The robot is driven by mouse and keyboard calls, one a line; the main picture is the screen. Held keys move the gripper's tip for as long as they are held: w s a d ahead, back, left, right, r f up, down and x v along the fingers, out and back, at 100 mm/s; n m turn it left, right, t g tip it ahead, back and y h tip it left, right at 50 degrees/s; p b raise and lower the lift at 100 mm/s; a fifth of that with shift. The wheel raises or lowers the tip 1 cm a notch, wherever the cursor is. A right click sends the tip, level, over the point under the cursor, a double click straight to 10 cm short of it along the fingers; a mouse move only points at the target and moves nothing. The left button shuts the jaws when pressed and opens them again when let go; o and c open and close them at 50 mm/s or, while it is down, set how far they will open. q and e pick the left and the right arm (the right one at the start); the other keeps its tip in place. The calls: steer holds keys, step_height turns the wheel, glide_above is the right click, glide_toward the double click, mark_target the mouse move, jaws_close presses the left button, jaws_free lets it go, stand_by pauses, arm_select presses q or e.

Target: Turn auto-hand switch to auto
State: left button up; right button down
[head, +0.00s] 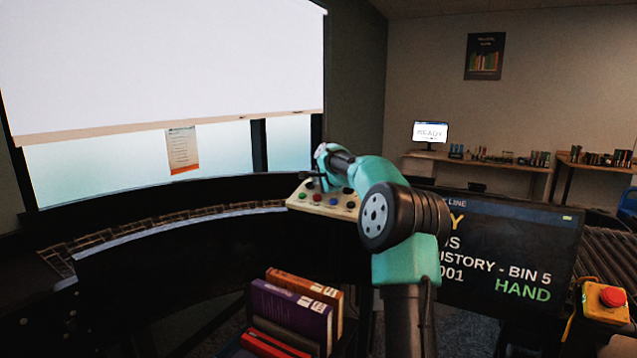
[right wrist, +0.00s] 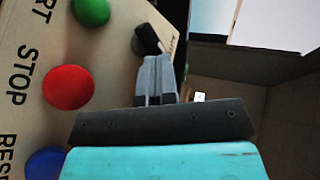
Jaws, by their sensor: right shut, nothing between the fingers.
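The auto-hand switch shows in the right wrist view as a black lever knob (right wrist: 148,40) on the beige control panel (right wrist: 112,60), with partly cut-off lettering beside it. In the head view the panel (head: 325,211) stands behind my right arm; I cannot make out the switch there. My right gripper (right wrist: 157,62) is shut and empty, its fingertips close to the black knob; contact cannot be told. In the head view the right gripper (head: 314,181) is small, over the panel's left part. The display (head: 510,250) reads HAND in green. My left gripper is not in view.
Red STOP (right wrist: 68,87), green (right wrist: 90,10) and blue (right wrist: 45,163) buttons sit near the gripper. A crate of books (head: 290,310) stands in front. A red emergency button (head: 612,297) is at right. A curved dark conveyor (head: 160,235) runs left.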

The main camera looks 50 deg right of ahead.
steer(key=shift+w+d+r, duration=0.15)
steer(key=shift+d, duration=0.25)
steer(key=shift+w+d, duration=0.2)
steer(key=shift+w, duration=0.1)
steer(key=shift+w+d+r, duration=0.1)
steer(key=shift+w+d, duration=0.1)
steer(key=shift+w, duration=0.1)
steer(key=shift+w, duration=0.25)
stand_by(0.7)
steer(key=shift+a, duration=0.1)
